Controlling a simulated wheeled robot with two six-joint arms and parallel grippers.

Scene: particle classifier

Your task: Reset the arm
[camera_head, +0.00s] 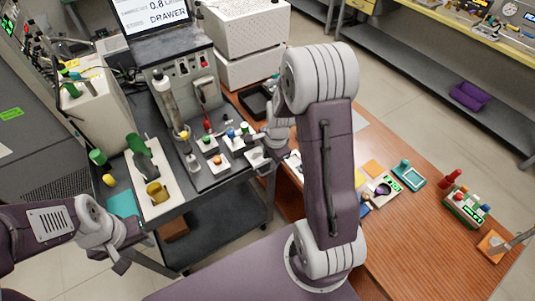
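My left gripper (122,264) hangs at the lower left, over the floor in front of the dark cart, apart from the things on it. Its fingers are small and dark, so I cannot tell whether they are open or shut. My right arm rises in the middle of the view and bends back over the cart. My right gripper (260,158) is by the cart's right edge, close to the small colored parts there. It is partly hidden by its own wrist, and its finger opening is unclear. I see no held object in either gripper.
The wooden table (430,255) at right holds a teal tray (408,176) and a bottle rack (465,207). Its front right is mostly clear.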

